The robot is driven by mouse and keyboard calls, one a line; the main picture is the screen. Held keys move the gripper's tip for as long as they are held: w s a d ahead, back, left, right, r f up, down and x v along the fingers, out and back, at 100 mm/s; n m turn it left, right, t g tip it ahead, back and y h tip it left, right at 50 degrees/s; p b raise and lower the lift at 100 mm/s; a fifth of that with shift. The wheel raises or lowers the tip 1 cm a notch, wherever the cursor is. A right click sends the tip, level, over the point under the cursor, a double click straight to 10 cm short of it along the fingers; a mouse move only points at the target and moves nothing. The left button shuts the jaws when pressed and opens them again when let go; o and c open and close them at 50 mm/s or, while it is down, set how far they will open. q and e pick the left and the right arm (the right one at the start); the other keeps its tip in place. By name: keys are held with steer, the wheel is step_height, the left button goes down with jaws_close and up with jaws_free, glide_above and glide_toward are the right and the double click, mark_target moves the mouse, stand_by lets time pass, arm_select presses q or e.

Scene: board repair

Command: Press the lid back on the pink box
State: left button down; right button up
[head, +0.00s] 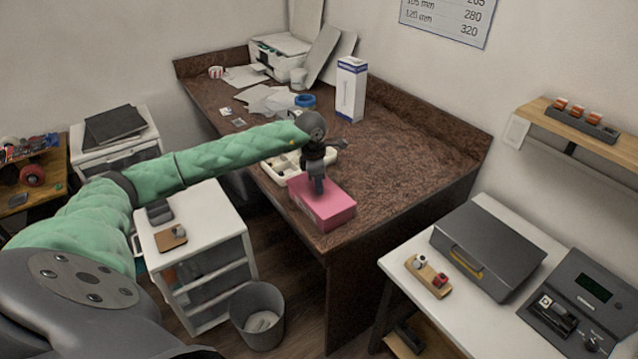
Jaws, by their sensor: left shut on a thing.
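The pink box (325,208) sits near the front corner of the brown speckled table. My left gripper (319,188) points straight down over it, with its fingertips at the top of the box. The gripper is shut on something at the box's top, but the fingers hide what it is. I cannot make out a seam between lid and box, so I cannot tell how the lid sits. My right gripper is not in view.
A cream compartment tray (283,166) is close behind the box. A tall white carton (350,90) and a blue tape roll (305,101) stand farther back. The table (400,165) is clear right of the box. A bin (257,312) stands below on the floor.

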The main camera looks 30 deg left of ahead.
arm_select(q)
steer(key=shift+b, duration=0.45)
stand_by(0.6)
steer(key=shift+f+b, duration=0.85)
steer(key=shift+f, duration=0.05)
stand_by(0.7)
steer(key=c, duration=0.7)
jaws_free()
steer(key=shift+r, duration=0.1)
steer(key=shift+r+p, duration=0.65)
steer(key=shift+r, duration=2.8)
